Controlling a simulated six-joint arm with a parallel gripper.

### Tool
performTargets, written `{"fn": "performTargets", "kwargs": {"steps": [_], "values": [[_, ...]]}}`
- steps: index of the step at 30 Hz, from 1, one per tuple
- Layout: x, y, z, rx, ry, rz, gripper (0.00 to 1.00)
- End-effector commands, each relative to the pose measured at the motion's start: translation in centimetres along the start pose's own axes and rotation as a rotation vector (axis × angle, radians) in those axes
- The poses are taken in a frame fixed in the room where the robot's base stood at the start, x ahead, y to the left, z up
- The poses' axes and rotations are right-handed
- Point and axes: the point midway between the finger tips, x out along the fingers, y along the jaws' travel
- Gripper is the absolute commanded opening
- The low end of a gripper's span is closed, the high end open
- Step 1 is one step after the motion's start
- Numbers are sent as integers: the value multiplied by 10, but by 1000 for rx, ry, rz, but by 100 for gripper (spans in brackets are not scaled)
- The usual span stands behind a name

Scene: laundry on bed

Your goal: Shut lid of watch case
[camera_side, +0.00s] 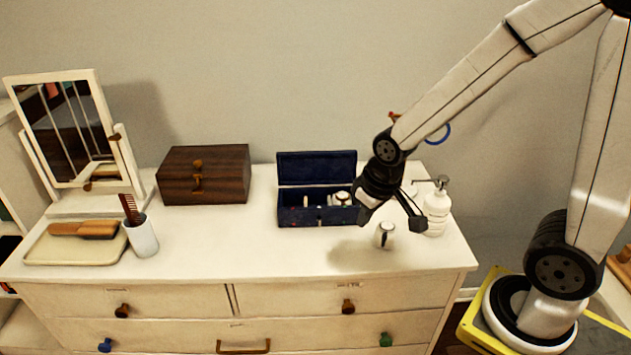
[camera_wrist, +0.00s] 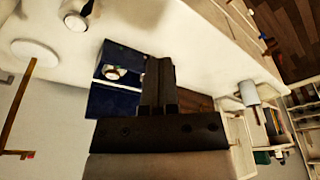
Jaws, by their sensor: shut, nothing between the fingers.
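The watch case is a dark blue box (camera_side: 290,217) on the dresser top, right of centre in the side view. Its lid (camera_side: 316,166) stands open, upright at the back. Watches (camera_side: 342,198) and other small items lie inside. My gripper (camera_side: 365,216) hangs just right of the case's front right corner, fingers shut and empty. In the wrist view, my shut fingers (camera_wrist: 158,85) cover part of the case (camera_wrist: 122,57), and the lid (camera_wrist: 108,103) shows below its opening. Whether the fingers touch the case I cannot tell.
A watch (camera_side: 385,236) stands on the dresser in front of my gripper. A white pump bottle (camera_side: 437,209) is to the right. A brown wooden box (camera_side: 204,175) is left of the case. A cup (camera_side: 142,238), tray (camera_side: 45,254) and mirror (camera_side: 65,130) are far left.

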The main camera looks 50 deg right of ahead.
Motion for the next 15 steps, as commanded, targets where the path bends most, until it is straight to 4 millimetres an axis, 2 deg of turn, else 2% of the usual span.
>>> {"fn": "performTargets", "kwargs": {"steps": [8, 15], "values": [[-2, 18, -75, 128, 8, 29, 0], [-3, 42, -139, 256, 16, 62, 0]]}}
